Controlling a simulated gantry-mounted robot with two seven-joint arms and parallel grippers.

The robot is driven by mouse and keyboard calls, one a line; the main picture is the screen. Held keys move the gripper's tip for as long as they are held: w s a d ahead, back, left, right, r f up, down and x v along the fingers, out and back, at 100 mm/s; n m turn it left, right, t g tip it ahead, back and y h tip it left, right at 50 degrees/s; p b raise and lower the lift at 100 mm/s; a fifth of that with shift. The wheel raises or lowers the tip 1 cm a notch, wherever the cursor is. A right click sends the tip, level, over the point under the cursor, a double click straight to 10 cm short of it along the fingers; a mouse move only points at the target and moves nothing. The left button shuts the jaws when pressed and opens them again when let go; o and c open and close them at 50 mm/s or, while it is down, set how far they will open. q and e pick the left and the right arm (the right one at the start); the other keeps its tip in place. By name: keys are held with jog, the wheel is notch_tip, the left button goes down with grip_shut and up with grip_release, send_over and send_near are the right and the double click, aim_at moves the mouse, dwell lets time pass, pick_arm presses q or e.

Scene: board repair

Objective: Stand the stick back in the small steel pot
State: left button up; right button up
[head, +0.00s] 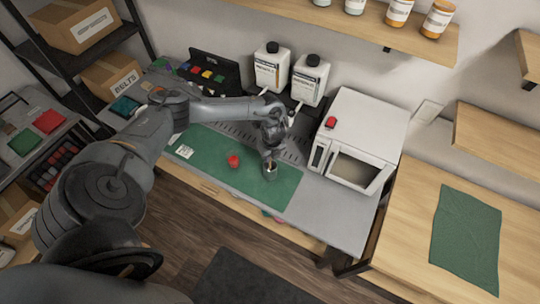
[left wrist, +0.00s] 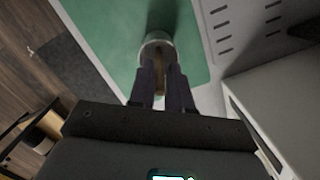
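The small steel pot (head: 270,174) stands upright near the right end of the green mat. In the left wrist view the pot (left wrist: 157,39) is just beyond my fingertips. My left gripper (head: 269,160) points down right above the pot. In the left wrist view a brown stick (left wrist: 160,84) lies between the two dark fingers of my left gripper (left wrist: 162,75), which appear closed on it. The stick's far end reaches toward the pot's mouth; the fingers hide whether it is inside. My right gripper is not in view.
The green mat (head: 210,147) lies on a grey bench, with a red round object (head: 233,161) left of the pot. A white oven-like box (head: 366,125) stands right of it. Two white bottles (head: 271,68) stand behind. A wooden table with a green cloth (head: 466,238) is at right.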

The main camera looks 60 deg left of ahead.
pick_arm(q)
jog(key=o, duration=0.3)
jog(key=shift+o, duration=0.2)
notch_tip(320, 180, up, 11)
jog(key=d+p, duration=0.1)
jog(key=shift+d+p, duration=0.15)
jog(key=shift+p, duration=0.2)
jog(key=shift+f, duration=0.15)
dwell(0.5)
